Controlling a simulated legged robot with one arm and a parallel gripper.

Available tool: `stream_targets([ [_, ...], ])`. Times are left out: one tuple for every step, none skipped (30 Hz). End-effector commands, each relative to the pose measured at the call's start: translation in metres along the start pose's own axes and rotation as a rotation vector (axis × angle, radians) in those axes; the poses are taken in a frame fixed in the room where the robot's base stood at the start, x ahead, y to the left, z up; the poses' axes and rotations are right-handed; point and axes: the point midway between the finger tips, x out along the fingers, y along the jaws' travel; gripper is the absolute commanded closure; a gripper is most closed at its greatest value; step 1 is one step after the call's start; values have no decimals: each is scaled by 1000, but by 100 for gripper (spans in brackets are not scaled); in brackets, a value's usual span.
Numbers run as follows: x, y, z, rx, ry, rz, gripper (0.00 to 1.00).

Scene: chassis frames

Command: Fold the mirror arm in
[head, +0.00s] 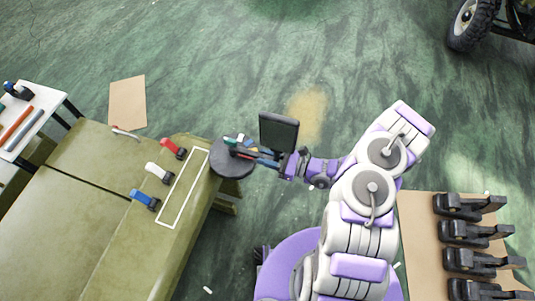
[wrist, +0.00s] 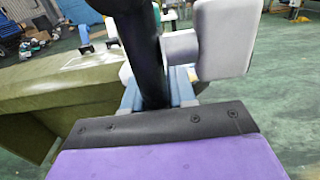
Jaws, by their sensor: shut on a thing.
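The mirror (head: 279,132) is a dark, flat, rounded rectangle just beyond my gripper (head: 264,159) in the head view. In the wrist view, a pale grey mirror housing (wrist: 227,40) stands at the right, joined by a short stub to a thick black mirror arm (wrist: 146,50). The arm runs upright between the blue-grey fingers of my gripper (wrist: 157,92), which is shut on it. The arm's lower end is hidden behind my gripper's dark body, and its top leaves the picture.
The olive chassis (head: 60,200) lies at left, with red (head: 174,150), white (head: 158,173) and blue (head: 145,200) handles beside a white outline. A dark round disc (head: 225,170) with small coloured pieces stands at its corner. A board (head: 418,250) with black clamps is at right.

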Motion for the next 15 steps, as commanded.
stream_targets([
  [0,1,-1,1,2,-9,100],
  [0,1,-1,0,3,-12,100],
  [0,2,-1,1,3,-16,100],
  [0,2,-1,1,4,-19,100],
  [0,2,-1,1,4,-21,100],
  [0,3,-2,1,4,-23,100],
  [0,3,-2,1,4,-23,100],
  [0,3,-2,1,4,-24,100],
  [0,3,-2,1,5,-24,100],
  [0,3,-2,1,5,-24,100],
  [0,4,-2,1,5,-24,100],
  [0,4,-2,1,5,-24,100],
  [0,4,-2,1,5,-23,100],
  [0,4,-2,1,5,-23,100],
  [0,4,-2,1,5,-23,100],
])
